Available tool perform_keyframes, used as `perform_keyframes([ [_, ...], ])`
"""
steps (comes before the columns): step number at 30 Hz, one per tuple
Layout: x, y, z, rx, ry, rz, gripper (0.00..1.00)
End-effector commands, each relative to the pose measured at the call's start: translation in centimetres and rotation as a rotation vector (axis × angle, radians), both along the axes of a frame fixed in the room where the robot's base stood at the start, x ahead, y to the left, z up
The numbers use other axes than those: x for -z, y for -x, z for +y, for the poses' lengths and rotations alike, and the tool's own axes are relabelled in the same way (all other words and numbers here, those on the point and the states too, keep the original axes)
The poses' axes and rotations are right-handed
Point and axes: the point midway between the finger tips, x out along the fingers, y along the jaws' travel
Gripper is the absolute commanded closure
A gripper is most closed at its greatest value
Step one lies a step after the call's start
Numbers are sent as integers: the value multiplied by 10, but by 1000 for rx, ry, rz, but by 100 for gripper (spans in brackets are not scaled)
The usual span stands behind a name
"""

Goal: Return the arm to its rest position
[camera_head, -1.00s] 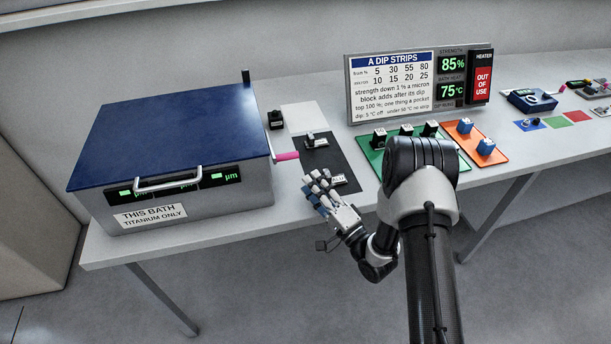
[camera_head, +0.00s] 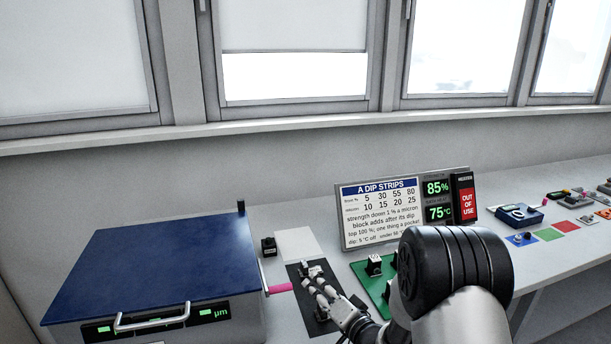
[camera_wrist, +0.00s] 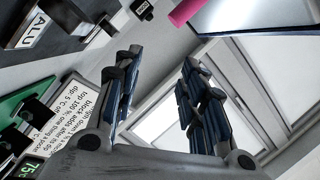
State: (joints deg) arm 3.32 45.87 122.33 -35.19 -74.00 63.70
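My gripper (camera_head: 317,286) is above the dark grey mat beside the blue-lidded bath, with my arm reaching in from the lower right. In the wrist view my gripper (camera_wrist: 158,85) has its two fingers spread apart with nothing between them; windows show through the gap. A block marked ALU (camera_wrist: 35,33) lies at the upper left of the wrist view, outside the fingers. My arm hides much of the green mat (camera_head: 362,270) and what lies right of it.
The bath (camera_head: 150,258) with its closed blue lid and front handle stands at the left. A pink handle (camera_head: 279,288) sticks out beside it. A sign board (camera_head: 380,214) and a red "out of use" heater (camera_head: 466,201) stand behind. A blue device (camera_head: 520,215) is farther right.

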Motion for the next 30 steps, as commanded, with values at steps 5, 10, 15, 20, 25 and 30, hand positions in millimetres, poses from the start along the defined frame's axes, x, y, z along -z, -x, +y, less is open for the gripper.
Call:
perform_keyframes([
  [5,-54,0,-36,114,324,43,62],
  [10,-96,34,-75,192,580,143,62],
  [15,-127,97,-106,219,776,282,62],
  [20,-145,177,-121,180,905,426,62],
  [25,-149,273,-121,66,990,568,62],
  [30,-144,347,-111,-69,1027,656,62],
])
